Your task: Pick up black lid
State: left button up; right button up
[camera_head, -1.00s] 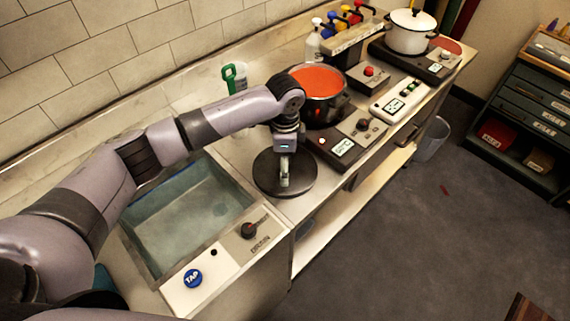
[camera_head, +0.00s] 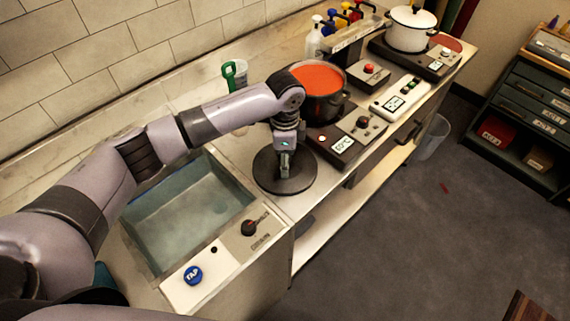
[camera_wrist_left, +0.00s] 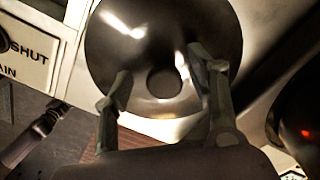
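The black lid (camera_head: 300,180) lies on the counter between the sink and the pot of red liquid. It is round and dark, and the left wrist view shows its central knob (camera_wrist_left: 164,82). My left gripper (camera_head: 285,172) is over the middle of the lid. In the left wrist view its two fingers (camera_wrist_left: 160,88) are spread apart, one on each side of the knob. I cannot tell whether they touch it. My right gripper is in neither view.
A dark pot (camera_head: 322,92) with red liquid stands on a hot plate (camera_head: 343,141) just behind the lid. The sink (camera_head: 190,215) is to the left. A white pot (camera_head: 410,32) stands at the back. The counter's front edge is close to the lid.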

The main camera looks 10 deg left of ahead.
pick_arm(q)
jog(key=shift+s+f, duration=0.2)
jog(key=shift+f, duration=0.05)
grip_shut()
dwell(0.5)
